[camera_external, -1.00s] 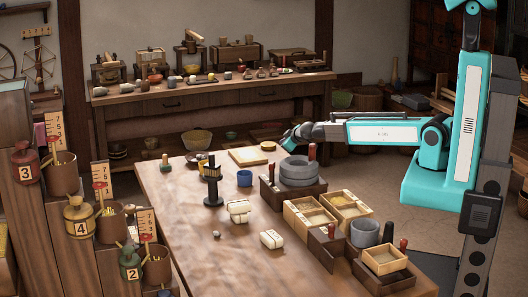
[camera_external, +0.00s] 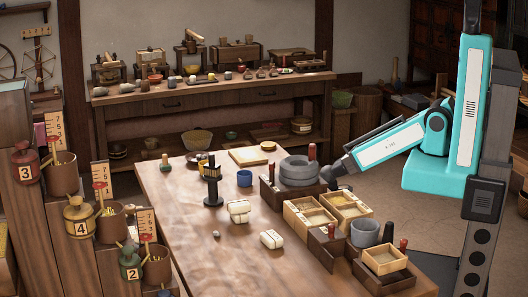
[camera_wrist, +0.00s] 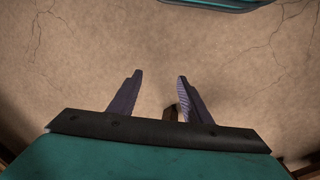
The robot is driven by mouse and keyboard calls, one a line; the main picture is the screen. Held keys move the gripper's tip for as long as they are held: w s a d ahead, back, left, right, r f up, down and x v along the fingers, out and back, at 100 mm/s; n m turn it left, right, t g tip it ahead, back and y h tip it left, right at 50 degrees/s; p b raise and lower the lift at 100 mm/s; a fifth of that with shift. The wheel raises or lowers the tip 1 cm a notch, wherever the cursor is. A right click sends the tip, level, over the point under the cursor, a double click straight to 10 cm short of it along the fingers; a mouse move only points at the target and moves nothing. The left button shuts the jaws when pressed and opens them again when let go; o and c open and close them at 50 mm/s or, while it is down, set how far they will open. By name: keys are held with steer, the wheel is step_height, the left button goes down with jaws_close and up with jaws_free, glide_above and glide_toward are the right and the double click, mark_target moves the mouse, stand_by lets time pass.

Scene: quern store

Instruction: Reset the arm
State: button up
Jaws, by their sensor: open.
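My gripper (camera_wrist: 160,78) shows in the wrist view with its two dark fingers spread apart and nothing between their tips. Cracked beige floor lies behind them. In the external view my wrist end (camera_external: 332,173) is just right of the grey quern stone (camera_external: 299,172), beside the table's far right side. The fingers are too small to make out there, and I cannot tell whether the wrist touches anything. My forearm slopes down to the left from the elbow.
A back bench (camera_external: 215,88) carries several tools. Stepped shelves with numbered jars (camera_external: 80,216) stand at left.

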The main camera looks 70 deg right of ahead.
steer(key=s+a+g+y+p, duration=0.1)
steer(key=s+a+g, duration=0.1)
steer(key=s, duration=0.6)
steer(key=s+a+g+p, duration=0.1)
steer(key=s+a, duration=0.3)
steer(key=s, duration=0.4)
steer(key=shift+s+a+f+g+y, duration=0.35)
steer(key=shift+s+a+g+y, duration=0.05)
steer(key=shift+g, duration=0.4)
